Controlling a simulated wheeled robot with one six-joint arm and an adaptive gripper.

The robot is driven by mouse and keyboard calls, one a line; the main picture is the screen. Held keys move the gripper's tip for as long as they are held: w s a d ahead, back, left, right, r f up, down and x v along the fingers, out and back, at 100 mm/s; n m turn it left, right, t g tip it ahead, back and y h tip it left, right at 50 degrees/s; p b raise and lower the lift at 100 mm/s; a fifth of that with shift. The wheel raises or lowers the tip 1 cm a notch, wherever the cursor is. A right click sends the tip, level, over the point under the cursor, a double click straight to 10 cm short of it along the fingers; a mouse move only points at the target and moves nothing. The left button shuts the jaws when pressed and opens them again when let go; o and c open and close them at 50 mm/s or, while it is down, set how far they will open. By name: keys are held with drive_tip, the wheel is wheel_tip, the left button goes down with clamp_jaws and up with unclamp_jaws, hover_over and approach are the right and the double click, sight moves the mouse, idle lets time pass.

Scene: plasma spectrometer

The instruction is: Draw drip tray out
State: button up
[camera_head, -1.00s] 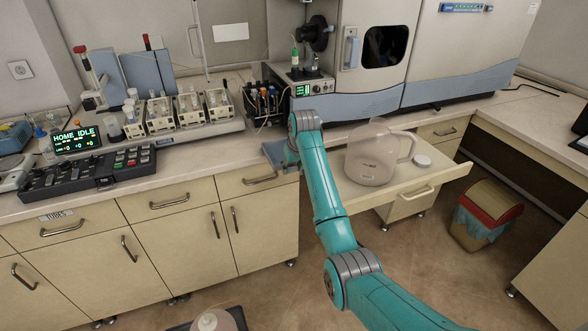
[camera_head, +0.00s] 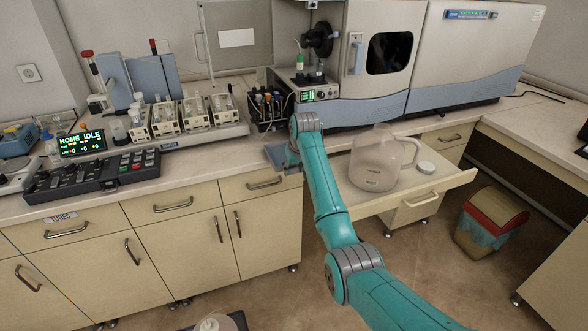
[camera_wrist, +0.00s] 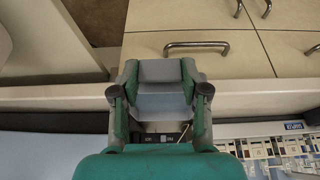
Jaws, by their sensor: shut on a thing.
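A flat blue-grey piece (camera_head: 281,156), which looks like the drip tray, shows at the counter's front edge in the head view, left of my arm's wrist. In the wrist view a blue-grey slab (camera_wrist: 162,103) lies between the green fingers of my gripper (camera_wrist: 160,98). My gripper is shut on it. In the head view my own wrist and forearm hide most of the fingers and part of the tray. How far the tray sticks out cannot be told.
The instrument (camera_head: 375,50) stands behind on the counter (camera_head: 215,165). An open drawer (camera_head: 430,195) juts out right of my arm, with a clear jug (camera_head: 376,160) and a white lid (camera_head: 426,168) on it. A red-topped bin (camera_head: 495,212) stands at right.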

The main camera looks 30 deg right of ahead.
drive_tip(key=shift+r, duration=0.25)
drive_tip(key=shift+r, duration=1.8)
